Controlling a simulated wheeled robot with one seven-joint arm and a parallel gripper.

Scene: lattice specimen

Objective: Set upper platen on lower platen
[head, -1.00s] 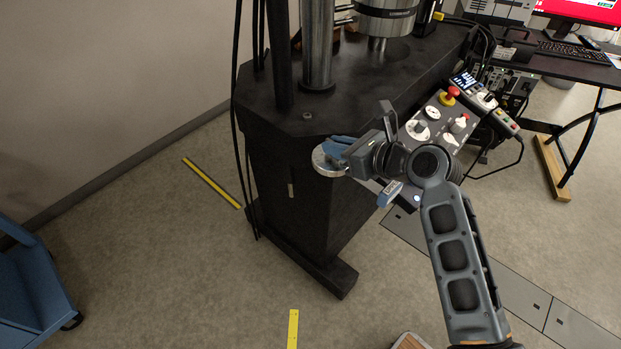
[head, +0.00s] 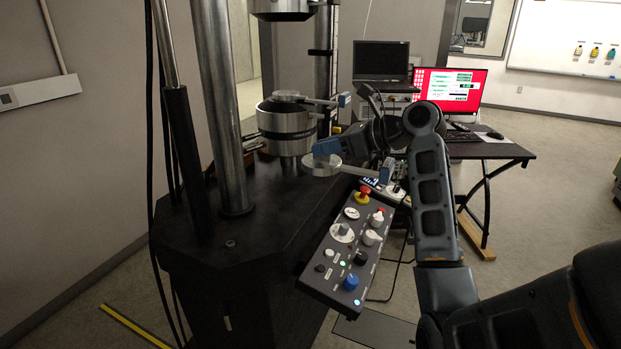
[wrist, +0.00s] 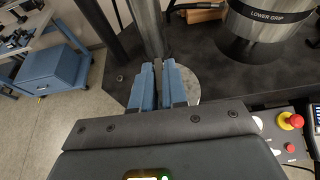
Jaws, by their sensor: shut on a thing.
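My gripper (head: 327,148) has blue fingers, shut on the upper platen (head: 321,167), a flat grey metal disc. In the head view the disc hangs under the fingers, roughly level, in front of the lower grip. In the wrist view the fingers (wrist: 158,85) pinch a narrow grey part, and the disc (wrist: 188,84) shows partly behind them. The lower platen (head: 287,97) appears as a disc on top of the lower grip (head: 286,125), with a bar sticking out to the right. The held disc is apart from it, lower and nearer in the picture.
A steel column (head: 222,110) stands left of the lower grip, and the upper grip (head: 282,8) hangs above it. A control box (head: 350,245) with knobs and a red button sits below my gripper. The black machine table (head: 245,235) is mostly clear in front.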

